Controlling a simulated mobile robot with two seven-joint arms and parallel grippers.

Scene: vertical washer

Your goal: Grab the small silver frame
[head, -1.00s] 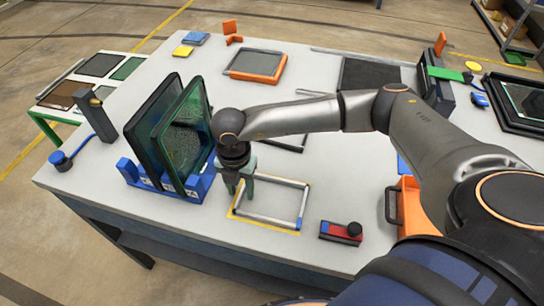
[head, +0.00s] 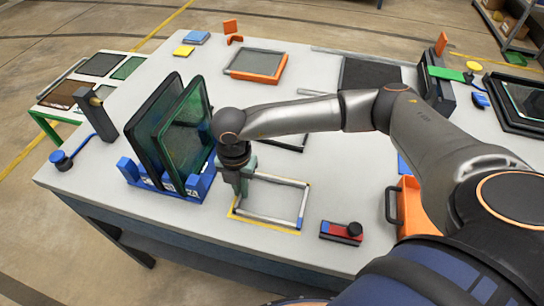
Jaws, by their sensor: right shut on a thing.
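The small silver frame (head: 270,220) lies on the white table at a yellow outlined rectangle, in the middle of the head view. My right gripper (head: 240,194) points down at the frame's left side and is shut on that side bar. The fingertips partly hide the bar. The frame looks flat and at table height; I cannot tell if it is lifted at all. My left gripper is not in view.
A blue rack (head: 180,182) with dark and green framed panels (head: 187,125) stands close left of my right gripper. Another frame lies behind my right arm.

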